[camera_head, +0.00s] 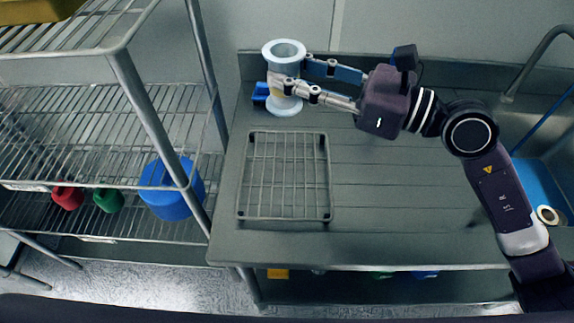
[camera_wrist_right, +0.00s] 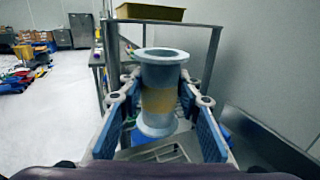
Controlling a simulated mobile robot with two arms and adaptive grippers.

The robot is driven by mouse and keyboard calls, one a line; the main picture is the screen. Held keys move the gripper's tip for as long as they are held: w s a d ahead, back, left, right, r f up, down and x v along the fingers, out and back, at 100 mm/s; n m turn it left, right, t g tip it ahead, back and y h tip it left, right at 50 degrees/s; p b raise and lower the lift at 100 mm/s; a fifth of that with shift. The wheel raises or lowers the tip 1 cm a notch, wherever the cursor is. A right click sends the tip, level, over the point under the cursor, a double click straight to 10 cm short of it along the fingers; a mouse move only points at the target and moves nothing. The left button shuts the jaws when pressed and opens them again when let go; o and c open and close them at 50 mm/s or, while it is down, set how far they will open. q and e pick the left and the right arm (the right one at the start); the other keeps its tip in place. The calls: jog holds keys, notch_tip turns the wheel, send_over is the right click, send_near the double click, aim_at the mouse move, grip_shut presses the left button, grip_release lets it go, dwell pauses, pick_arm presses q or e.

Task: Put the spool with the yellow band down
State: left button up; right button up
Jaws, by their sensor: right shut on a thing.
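The spool with the yellow band (camera_head: 284,54) is pale blue-grey with wide flanges at both ends, and it is upright. My right gripper (camera_head: 285,86) is shut around its middle, at the back left of the steel counter. In the right wrist view the spool (camera_wrist_right: 160,75) stands between the two fingers (camera_wrist_right: 159,102), and its yellow band faces the camera. I cannot tell whether its lower flange touches the counter. My left gripper is not in view.
A wire rack (camera_head: 285,218) lies on the counter (camera_head: 400,200) in front of the spool. A blue object (camera_head: 260,92) is just left of the spool. Wire shelving (camera_head: 70,125) stands at left, holding a blue container (camera_head: 165,204). A sink (camera_head: 525,130) is at right. The counter's middle is clear.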

jog(key=shift+f+b, duration=0.85)
jog(key=shift+f, duration=8.8)
jog(key=shift+f, duration=0.15)
jog(key=o, duration=1.3)
jog(key=shift+o, duration=0.2)
